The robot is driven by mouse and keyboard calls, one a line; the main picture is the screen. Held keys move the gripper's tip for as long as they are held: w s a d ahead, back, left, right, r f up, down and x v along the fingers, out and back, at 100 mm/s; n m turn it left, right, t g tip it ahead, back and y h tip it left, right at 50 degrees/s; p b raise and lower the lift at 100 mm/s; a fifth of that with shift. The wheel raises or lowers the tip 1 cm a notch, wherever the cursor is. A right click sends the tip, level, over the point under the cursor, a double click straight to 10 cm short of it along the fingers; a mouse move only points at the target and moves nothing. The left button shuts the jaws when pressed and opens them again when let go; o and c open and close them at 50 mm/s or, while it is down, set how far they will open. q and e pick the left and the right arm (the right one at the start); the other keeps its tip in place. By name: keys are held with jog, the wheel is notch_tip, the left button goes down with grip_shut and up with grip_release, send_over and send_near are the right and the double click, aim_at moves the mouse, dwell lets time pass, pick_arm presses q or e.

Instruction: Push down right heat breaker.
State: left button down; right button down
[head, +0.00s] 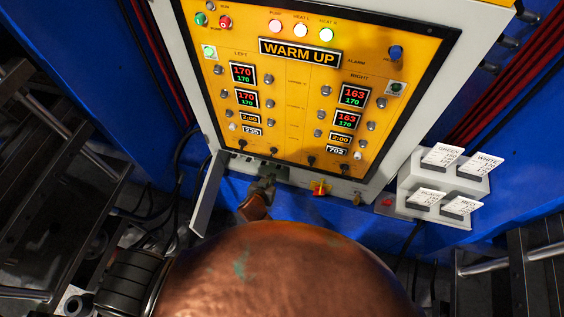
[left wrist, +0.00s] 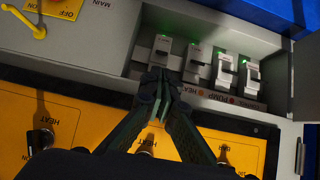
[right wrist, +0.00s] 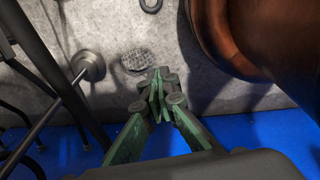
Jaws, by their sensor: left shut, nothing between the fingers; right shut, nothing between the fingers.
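In the left wrist view, a row of pale grey breakers sits in an open recess. The leftmost breaker (left wrist: 162,44) is partly covered by my left gripper. A second breaker (left wrist: 192,60) is beside it; two more to the right (left wrist: 223,68) show green lights. Labels below read partly as HEAT and PUMP; the one by the fingers is partly hidden. My left gripper (left wrist: 157,74) is shut and empty, its tips at the lower part of the leftmost breaker; contact cannot be told. In the head view it (head: 264,184) is below the panel. My right gripper (right wrist: 160,82) is shut and empty over the floor.
The recess door (head: 207,195) hangs open left of my left gripper. A red and yellow main switch (head: 320,188) is to the right. The yellow control panel (head: 295,95) reads WARM UP. A card rack (head: 455,183) stands right. A dark stand is left in the right wrist view.

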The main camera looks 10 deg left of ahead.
aim_at(278, 167)
pick_arm(q)
jog(key=shift+w+r, duration=0.2)
jog(key=shift+r, duration=0.45)
pick_arm(e)
jog(key=shift+s+d+r, duration=0.1)
jog(key=shift+s+r, duration=0.3)
jog(key=shift+s, duration=0.2)
pick_arm(q)
jog(key=x, duration=1)
jog(key=shift+b, duration=0.3)
pick_arm(e)
jog(key=shift+f, duration=0.45)
pick_arm(q)
jog(key=shift+a, duration=0.1)
pick_arm(e)
jog(key=shift+f, duration=0.1)
